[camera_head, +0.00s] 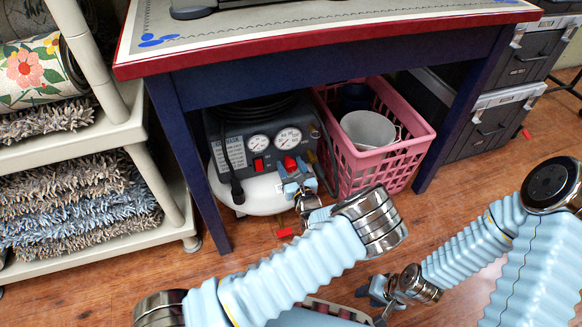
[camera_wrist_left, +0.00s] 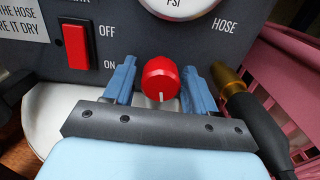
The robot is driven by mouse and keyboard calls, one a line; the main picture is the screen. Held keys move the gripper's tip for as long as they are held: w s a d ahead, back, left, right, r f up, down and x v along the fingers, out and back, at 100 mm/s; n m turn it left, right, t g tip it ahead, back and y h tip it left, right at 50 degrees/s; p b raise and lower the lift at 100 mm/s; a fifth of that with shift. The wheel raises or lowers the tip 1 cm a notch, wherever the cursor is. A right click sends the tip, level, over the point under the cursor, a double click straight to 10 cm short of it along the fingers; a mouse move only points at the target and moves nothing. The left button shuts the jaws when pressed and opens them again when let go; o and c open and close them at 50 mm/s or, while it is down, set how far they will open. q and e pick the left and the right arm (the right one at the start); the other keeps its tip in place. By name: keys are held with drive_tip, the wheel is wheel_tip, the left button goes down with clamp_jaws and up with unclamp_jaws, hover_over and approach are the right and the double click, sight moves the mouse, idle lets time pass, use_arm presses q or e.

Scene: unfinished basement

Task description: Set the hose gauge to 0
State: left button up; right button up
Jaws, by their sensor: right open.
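The hose gauge (camera_head: 288,139) is the right one of two round white dials on the compressor's dark panel. Its needle is too small to read in the head view. Only its lower rim (camera_wrist_left: 180,8) shows in the left wrist view. Below it is a red knob (camera_wrist_left: 160,78), its white mark pointing down. My left gripper (camera_head: 292,176) is at the panel, its blue fingers (camera_wrist_left: 159,82) open on either side of the knob. A gap shows at the left finger; contact at the right finger is unclear. My right gripper (camera_head: 377,294) is open and empty above the floor.
The compressor (camera_head: 222,184) stands under a blue table (camera_head: 190,160) with a red edge. A pink basket (camera_head: 400,167) stands right of it. A red ON/OFF switch (camera_wrist_left: 76,46) and a brass hose fitting (camera_wrist_left: 229,82) flank the knob. Shelves (camera_head: 120,155) stand left.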

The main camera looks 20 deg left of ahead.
use_arm(q)
drive_tip(key=c, duration=0.8)
drive_tip(key=shift+n, duration=0.3)
